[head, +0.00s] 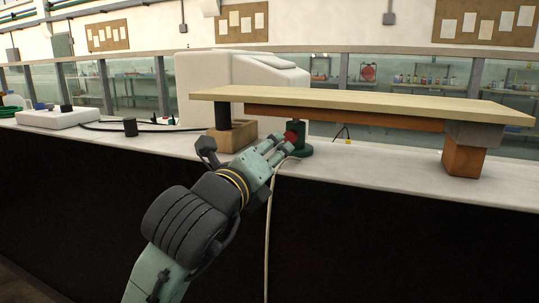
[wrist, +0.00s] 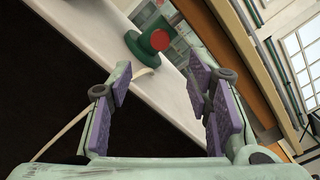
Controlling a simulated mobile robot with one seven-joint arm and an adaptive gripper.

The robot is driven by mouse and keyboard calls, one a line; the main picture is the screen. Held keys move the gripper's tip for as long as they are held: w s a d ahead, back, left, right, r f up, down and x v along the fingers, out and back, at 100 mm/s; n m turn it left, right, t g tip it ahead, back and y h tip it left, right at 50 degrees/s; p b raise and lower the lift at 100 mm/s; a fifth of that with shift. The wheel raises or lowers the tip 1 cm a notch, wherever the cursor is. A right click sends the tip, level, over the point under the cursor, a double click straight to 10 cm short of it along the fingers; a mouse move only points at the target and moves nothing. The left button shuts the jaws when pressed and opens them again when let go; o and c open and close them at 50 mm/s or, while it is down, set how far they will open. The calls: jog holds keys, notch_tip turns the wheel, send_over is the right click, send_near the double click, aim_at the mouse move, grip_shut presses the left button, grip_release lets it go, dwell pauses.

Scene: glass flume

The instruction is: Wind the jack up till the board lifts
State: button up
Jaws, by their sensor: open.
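A small green jack (head: 303,146) with a red round knob (head: 291,137) stands on the white bench under the long pale board (head: 370,103). In the wrist view the jack (wrist: 134,47) and its red knob (wrist: 160,40) lie beyond the fingertips. My gripper (head: 279,148) reaches up from the front edge toward the knob; its purple-padded fingers (wrist: 158,75) are apart, with nothing between them. Whether a finger touches the knob is unclear in the head view. The jack's top is partly hidden, and I cannot tell whether it touches the board.
A wooden block (head: 463,160) with a grey piece (head: 474,134) supports the board's right end. Another wooden block (head: 238,137) and a black cylinder (head: 222,117) stand at its left end. A pale cord (head: 267,235) hangs over the bench front. White casing (head: 205,75) stands behind.

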aim_at(289, 138)
notch_tip(289, 138, up, 7)
jog(key=s+n+t+h+p, duration=0.1)
jog(key=n+p, duration=0.5)
jog(key=n, duration=0.9)
notch_tip(289, 138, down, 7)
jog(key=w+n+g+y+p, duration=0.15)
jog(key=n+p, duration=0.25)
jog(key=n, duration=1.1)
jog(key=shift+t+h, duration=0.25)
jog(key=p+x, duration=0.2)
jog(key=x, duration=0.9)
jog(key=shift+s, duration=0.1)
